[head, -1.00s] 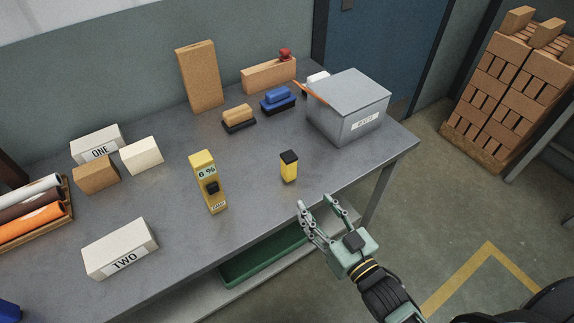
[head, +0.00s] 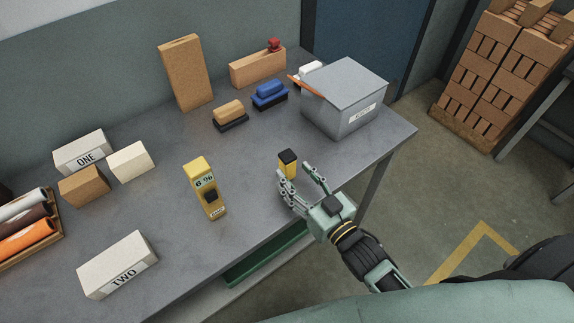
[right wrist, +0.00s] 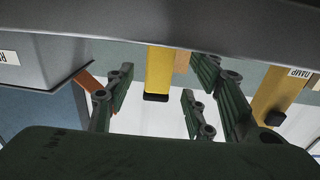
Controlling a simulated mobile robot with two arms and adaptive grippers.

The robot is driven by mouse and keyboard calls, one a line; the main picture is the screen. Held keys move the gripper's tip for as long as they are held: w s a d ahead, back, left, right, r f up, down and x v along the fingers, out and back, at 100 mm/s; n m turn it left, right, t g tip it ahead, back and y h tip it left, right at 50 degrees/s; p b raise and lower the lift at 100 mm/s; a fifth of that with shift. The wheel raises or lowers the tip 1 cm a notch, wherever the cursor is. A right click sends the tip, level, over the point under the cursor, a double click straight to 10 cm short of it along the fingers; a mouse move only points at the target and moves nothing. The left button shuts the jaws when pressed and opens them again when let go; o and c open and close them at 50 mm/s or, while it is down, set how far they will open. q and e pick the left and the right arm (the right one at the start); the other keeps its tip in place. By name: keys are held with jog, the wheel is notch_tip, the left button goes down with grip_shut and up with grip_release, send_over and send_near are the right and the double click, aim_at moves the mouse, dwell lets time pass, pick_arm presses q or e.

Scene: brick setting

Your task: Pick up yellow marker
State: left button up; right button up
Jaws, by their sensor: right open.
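The yellow marker (head: 287,166) is a short upright yellow block with a black cap, standing near the table's front edge. My right gripper (head: 294,176) is open at the marker's near side, its fingers reaching toward it on either side; the lower part of the marker is partly hidden by a finger. In the right wrist view, upside down, the marker (right wrist: 159,70) shows between the spread fingers of the right gripper (right wrist: 160,78), with its black cap lowest. I cannot tell whether any finger touches it. My left gripper is not in view.
A grey lidded box (head: 345,100) stands behind and to the right. Brushes (head: 268,94), bricks and labelled blocks (head: 118,265) are spread over the table (head: 165,210). The table between meter and marker is clear.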

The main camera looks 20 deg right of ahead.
aim_at(292, 169)
jog(key=x, duration=0.4)
jog(key=shift+w+r+p, duration=0.25)
jog(key=shift+w+p, duration=0.1)
jog(key=shift+p, duration=0.05)
grip_shut()
